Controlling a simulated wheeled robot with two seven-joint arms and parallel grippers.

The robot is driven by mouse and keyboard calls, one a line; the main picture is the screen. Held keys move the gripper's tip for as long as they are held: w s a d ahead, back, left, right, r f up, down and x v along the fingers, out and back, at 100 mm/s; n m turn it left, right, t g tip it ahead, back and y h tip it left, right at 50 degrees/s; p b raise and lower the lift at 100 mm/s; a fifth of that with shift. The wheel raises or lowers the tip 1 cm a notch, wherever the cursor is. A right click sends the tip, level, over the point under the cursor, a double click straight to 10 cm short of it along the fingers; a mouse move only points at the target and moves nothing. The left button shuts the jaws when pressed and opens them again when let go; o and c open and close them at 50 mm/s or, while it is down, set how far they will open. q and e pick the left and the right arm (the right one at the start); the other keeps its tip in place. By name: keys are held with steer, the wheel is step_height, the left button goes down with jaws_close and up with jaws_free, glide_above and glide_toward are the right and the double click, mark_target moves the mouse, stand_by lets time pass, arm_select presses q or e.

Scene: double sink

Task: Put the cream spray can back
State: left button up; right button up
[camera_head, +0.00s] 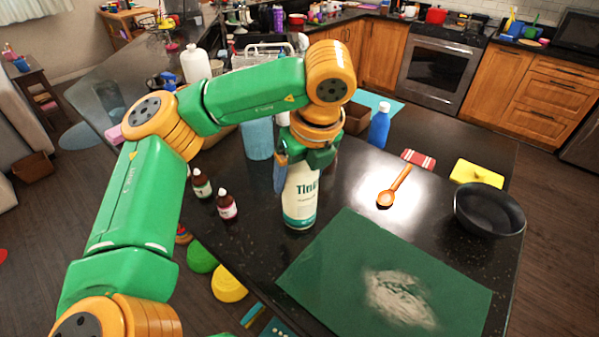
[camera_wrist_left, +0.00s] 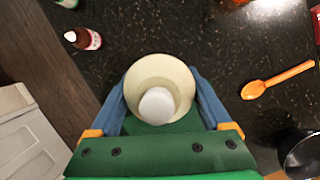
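The cream spray can (camera_head: 300,203), white with a teal base band and lettering, is upright by the far left corner of the green mat. My left gripper (camera_head: 301,172) comes down over it from above, with a blue finger against its left side. In the left wrist view the can (camera_wrist_left: 158,88) shows from above, its pale dome and white nozzle between my two blue fingers (camera_wrist_left: 160,105), which press close on both sides. I cannot tell whether its base touches the counter. My right gripper is out of view.
The green mat (camera_head: 335,285) bears a whitish smear. Two small dark bottles, one of them pink-labelled (camera_head: 227,206), stand left of the can.

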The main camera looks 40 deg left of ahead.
arm_select(q)
steer(key=shift+o, duration=1)
steer(key=shift+s+r+p, duration=0.15)
steer(key=shift+r+p, duration=0.15)
steer(key=shift+d+r, duration=0.15)
steer(key=shift+r, duration=0.2)
steer(key=p+v, duration=0.1)
steer(key=v, duration=1)
steer(key=shift+d, duration=0.1)
